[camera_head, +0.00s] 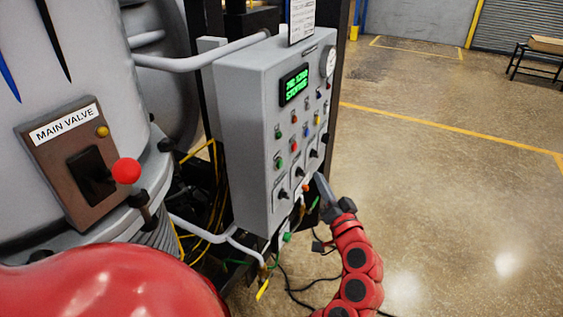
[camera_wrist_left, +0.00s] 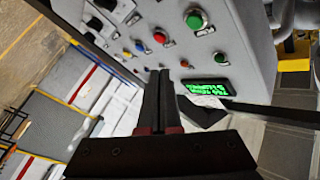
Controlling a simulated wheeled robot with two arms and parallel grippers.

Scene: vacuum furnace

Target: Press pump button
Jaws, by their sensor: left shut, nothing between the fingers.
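The grey control panel (camera_head: 247,140) has a dark display with green text (camera_head: 294,85) and rows of small coloured buttons and dark knobs. A green button (camera_head: 280,163) and a red button (camera_head: 294,147) sit on its lower face. The labels are too small to read, so I cannot tell which is the pump button. My left gripper (camera_head: 320,183) is shut and empty, just right of the panel's lower right edge. In the left wrist view, my shut fingers (camera_wrist_left: 158,75) point toward the panel face, where a large green button (camera_wrist_left: 195,19) and a red button (camera_wrist_left: 160,37) show. Contact is not visible.
A main valve box (camera_head: 73,160) with a red ball-ended lever (camera_head: 125,171) is on the large grey vessel at left. Pipes and cables run below and beside the panel. The floor (camera_head: 440,180) to the right is clear, with a low bench (camera_head: 540,52) far back.

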